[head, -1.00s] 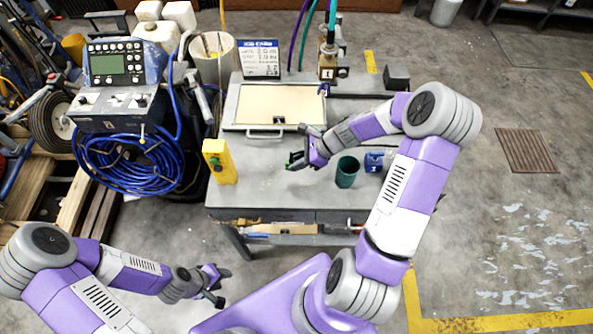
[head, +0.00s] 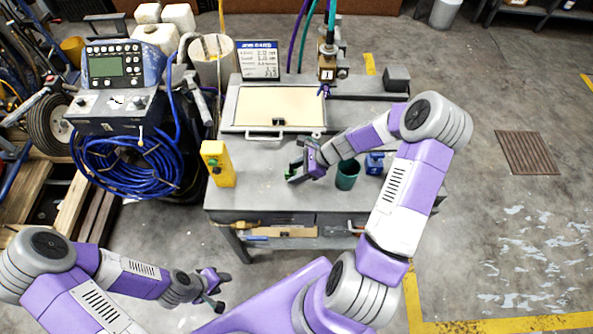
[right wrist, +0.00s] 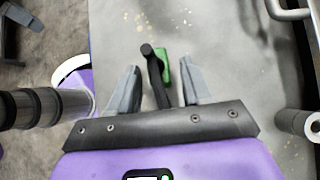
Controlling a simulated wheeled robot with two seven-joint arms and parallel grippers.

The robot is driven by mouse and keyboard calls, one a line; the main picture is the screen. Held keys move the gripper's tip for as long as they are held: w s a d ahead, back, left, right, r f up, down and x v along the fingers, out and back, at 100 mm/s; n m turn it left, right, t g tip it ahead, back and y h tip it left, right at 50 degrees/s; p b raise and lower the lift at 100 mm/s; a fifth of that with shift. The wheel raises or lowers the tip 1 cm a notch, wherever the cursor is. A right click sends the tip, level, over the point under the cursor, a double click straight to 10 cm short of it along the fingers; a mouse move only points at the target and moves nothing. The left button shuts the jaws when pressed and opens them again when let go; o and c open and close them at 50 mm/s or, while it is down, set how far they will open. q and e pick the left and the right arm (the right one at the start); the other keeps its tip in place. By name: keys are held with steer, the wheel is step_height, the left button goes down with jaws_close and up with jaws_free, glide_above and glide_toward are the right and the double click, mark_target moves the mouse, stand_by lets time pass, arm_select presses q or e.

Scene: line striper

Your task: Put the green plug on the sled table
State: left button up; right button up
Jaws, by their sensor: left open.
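The green plug (head: 293,169) is on or just above the bench top, left of the dark green cup, partly hidden by my right gripper. In the right wrist view the plug (right wrist: 164,66) shows as a green block beside a black bar. My right gripper (right wrist: 160,75) has its fingers apart, with the plug and bar between them and visible gaps at the sides. The gripper also shows in the head view (head: 297,176). The beige-topped sled table (head: 280,104) lies behind it, with a front handle. My left gripper (head: 217,289) is open and empty, low at the left of the bench.
The dark green cup (head: 347,174) and a blue container (head: 375,163) stand right of my right gripper. A yellow box (head: 217,164) stands at the bench's left edge. A nozzle head (head: 326,72) is behind the sled table. Bare grey bench top (head: 258,190) lies in front.

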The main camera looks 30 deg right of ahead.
steer(key=shift+r, duration=0.15)
steer(key=shift+d+r, duration=0.2)
steer(key=p+v, duration=0.2)
steer(key=v, duration=0.9)
steer(key=shift+d+r, duration=0.15)
steer(key=shift+r, duration=0.05)
steer(key=shift+s, duration=0.15)
